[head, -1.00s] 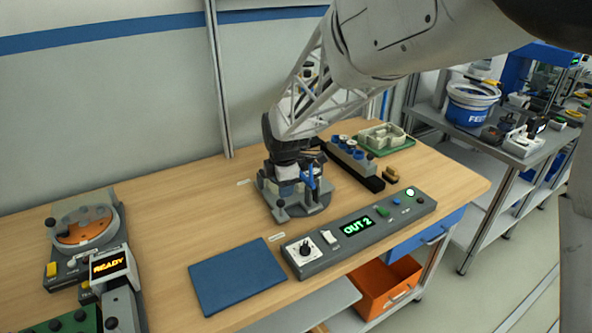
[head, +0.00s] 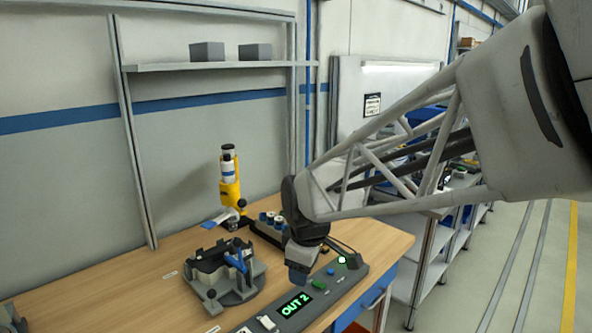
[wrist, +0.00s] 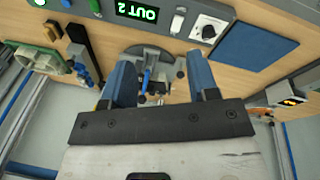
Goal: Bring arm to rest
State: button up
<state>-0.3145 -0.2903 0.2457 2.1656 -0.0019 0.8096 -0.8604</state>
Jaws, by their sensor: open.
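My gripper (head: 299,277) hangs from my arm at the right of the head view, above the control panel (head: 322,298) near the front edge of the bench. In the wrist view the two blue fingers of my gripper (wrist: 163,82) stand wide apart with nothing between them. Beyond them is the grey fixture (wrist: 152,58) with a blue lever. The same fixture (head: 222,282) stands on the bench left of my gripper in the head view. The panel's green display reads OUT 2. My gripper hides part of the panel.
A yellow device (head: 230,180) stands at the back of the bench, beside a rack of blue-topped pieces (head: 268,222). A wall shelf (head: 215,66) holds two grey boxes. A blue mat (wrist: 257,47) shows in the wrist view. Shelving (head: 425,262) stands to the right.

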jog(key=s+d+m+h, duration=0.1)
jog(key=s+d+m, duration=1.2)
jog(key=s, duration=0.8)
jog(key=d+r, duration=0.1)
jog(key=d, duration=0.2)
jog(key=shift+d+m, duration=0.3)
jog(key=shift+d, duration=0.1)
